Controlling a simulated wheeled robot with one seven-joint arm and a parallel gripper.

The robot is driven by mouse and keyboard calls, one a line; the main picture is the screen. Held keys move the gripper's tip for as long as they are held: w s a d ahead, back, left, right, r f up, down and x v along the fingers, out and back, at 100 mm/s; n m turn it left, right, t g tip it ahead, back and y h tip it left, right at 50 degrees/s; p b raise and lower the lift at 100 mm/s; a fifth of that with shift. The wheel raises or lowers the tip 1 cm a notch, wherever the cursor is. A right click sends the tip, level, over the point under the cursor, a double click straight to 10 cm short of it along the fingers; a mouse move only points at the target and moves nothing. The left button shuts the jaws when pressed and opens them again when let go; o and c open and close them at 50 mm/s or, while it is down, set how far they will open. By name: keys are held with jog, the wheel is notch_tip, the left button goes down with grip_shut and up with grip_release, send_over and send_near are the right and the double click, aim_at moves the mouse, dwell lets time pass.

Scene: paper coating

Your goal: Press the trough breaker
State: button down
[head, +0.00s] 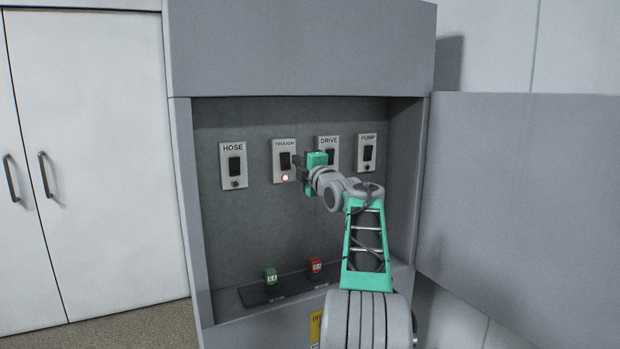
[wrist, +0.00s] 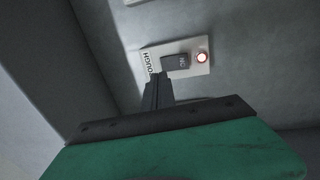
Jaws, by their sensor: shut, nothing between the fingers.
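The trough breaker (head: 285,161) is a black rocker on a pale plate labelled TROUGH, on the back wall of the open grey cabinet. A small light below the rocker glows red-white. The breaker also shows sideways in the wrist view (wrist: 176,62), with its lit lamp at the right end of the plate. My gripper (head: 298,160) is shut and empty, with its fingertips at the right side of the trough breaker. In the wrist view the fingertips (wrist: 158,80) overlap the plate's lower edge beside the rocker. I cannot tell whether they touch it.
The HOSE breaker (head: 234,166) is to the left; the DRIVE (head: 330,156) and PUMP (head: 367,152) breakers are to the right, their lamps dark where visible. A green block (head: 271,276) and a red block (head: 315,266) stand on a dark strip below. The open cabinet door (head: 520,190) is at right.

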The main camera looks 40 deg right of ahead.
jog(key=s+a+r+b, duration=0.1)
jog(key=s+a, duration=0.1)
jog(key=s, duration=0.5)
jog(key=shift+a+b, duration=0.3)
jog(key=shift+b, duration=0.05)
jog(key=shift+r, duration=0.1)
